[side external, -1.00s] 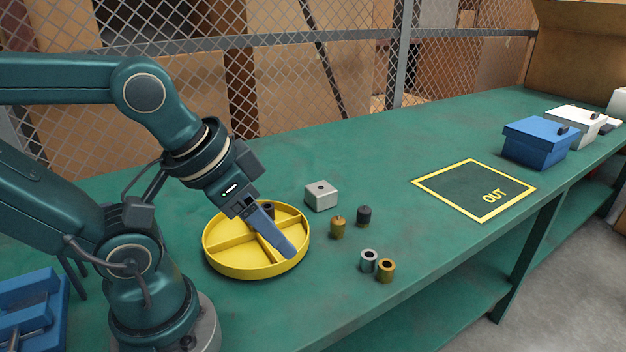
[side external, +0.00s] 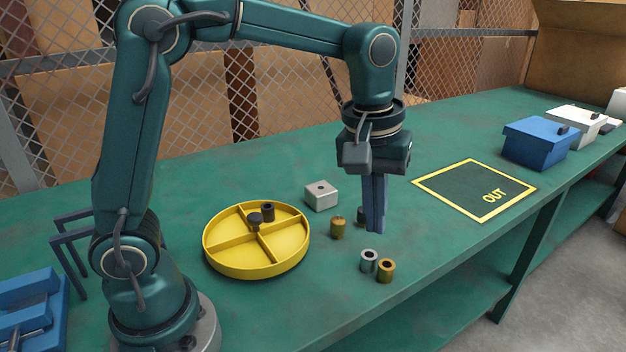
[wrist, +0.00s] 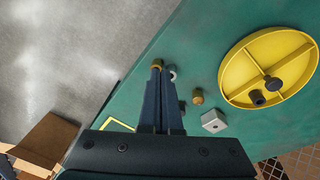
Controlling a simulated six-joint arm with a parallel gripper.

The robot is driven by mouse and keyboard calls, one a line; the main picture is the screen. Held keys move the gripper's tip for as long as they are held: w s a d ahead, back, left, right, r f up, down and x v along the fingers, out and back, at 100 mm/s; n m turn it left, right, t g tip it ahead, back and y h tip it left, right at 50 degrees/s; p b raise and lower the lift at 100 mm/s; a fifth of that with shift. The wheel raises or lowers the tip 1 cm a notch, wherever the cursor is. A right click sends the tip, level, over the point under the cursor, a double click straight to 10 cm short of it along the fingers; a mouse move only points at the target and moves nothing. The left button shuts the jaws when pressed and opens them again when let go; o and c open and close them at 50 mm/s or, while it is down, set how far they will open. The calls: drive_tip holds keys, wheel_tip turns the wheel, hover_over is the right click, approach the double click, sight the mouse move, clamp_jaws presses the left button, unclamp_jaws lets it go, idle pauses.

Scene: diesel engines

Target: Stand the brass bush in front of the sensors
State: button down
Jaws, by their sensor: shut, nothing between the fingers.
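The brass bush (side external: 386,270) stands upright on the green bench, close beside a grey steel bush (side external: 368,261). It also shows in the wrist view (wrist: 156,63), just beyond the fingertips. Two sensor-like parts stand behind the bushes: a brass one with a small top stub (side external: 338,229) and a dark one (side external: 361,215), partly hidden by my fingers. My gripper (side external: 376,230) points down, shut and empty, above the bench and behind the bushes. In the wrist view its fingers (wrist: 161,72) partly cover the steel bush (wrist: 173,75).
A yellow divided tray (side external: 257,272) left of the parts holds a dark bush (side external: 268,212) and a dark knobbed part (side external: 254,219). A pale block (side external: 321,196) stands behind. The OUT square (side external: 455,190) is empty. A blue box (side external: 540,143) stands at the right.

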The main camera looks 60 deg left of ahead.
sight(380, 289)
drive_tip(key=shift+g, duration=0.8)
drive_tip(key=f, duration=0.5)
drive_tip(key=d+f, duration=0.1)
drive_tip(key=f, duration=0.9)
drive_tip(key=shift+w+d+f, duration=0.1)
drive_tip(key=shift+w+d, duration=0.1)
drive_tip(key=shift+w, duration=0.1)
drive_tip(key=shift+w+a, duration=0.3)
drive_tip(key=shift+w, duration=0.25)
drive_tip(key=shift+w+a, duration=0.3)
drive_tip(key=shift+w, duration=0.25)
drive_tip(key=shift+w+a, duration=0.45)
drive_tip(key=shift+w, duration=0.25)
drive_tip(key=shift+w+a, duration=0.65)
drive_tip(key=shift+w, duration=0.4)
drive_tip(key=shift+w+a, duration=0.6)
drive_tip(key=shift+w, duration=0.45)
drive_tip(key=shift+w+a, duration=0.65)
drive_tip(key=shift+w, duration=0.4)
